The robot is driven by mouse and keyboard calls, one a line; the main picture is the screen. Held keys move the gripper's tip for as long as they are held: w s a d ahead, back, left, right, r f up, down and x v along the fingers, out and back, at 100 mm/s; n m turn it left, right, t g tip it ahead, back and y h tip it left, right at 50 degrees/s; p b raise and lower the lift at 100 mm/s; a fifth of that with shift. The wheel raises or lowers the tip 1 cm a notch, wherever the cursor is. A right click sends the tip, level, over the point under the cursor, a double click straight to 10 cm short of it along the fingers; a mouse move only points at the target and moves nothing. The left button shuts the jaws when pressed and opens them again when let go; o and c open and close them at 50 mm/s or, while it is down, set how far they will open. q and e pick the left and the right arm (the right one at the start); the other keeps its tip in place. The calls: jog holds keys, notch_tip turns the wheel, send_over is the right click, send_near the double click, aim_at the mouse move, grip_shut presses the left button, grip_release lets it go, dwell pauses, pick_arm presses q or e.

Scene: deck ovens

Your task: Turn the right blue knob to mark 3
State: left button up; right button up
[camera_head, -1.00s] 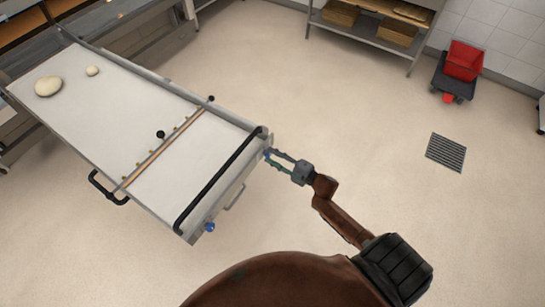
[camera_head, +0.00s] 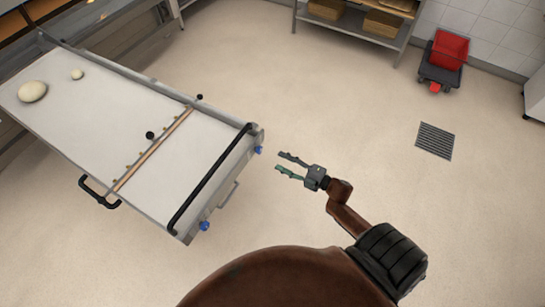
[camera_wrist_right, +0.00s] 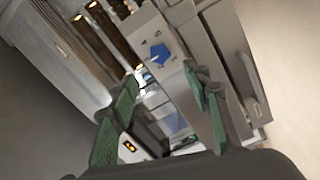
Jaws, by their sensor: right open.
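The right blue knob (camera_head: 259,150) sits on the end face of the long white-topped unit, near its upper corner in the head view. A second blue knob (camera_head: 204,226) is on the same face, lower in the picture. My right gripper (camera_head: 280,161) is open and empty, a short gap to the right of the right knob, with its green fingers pointing at it. In the right wrist view a blue knob (camera_wrist_right: 158,53) shows on a grey panel with small dark marks around it, beyond the open fingers (camera_wrist_right: 161,75). I cannot read its setting. My left gripper is not in view.
A black bar (camera_head: 211,178) runs along the top of the unit's near end, and a metal handle (camera_head: 228,194) sticks out between the knobs. Two pale dough pieces lie on the top (camera_head: 85,92). The floor (camera_head: 330,110) around my right gripper is clear.

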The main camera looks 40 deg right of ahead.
jog(key=v, duration=0.2)
jog(key=shift+s+d, duration=0.1)
jog(key=shift+s, duration=0.1)
dwell(0.4)
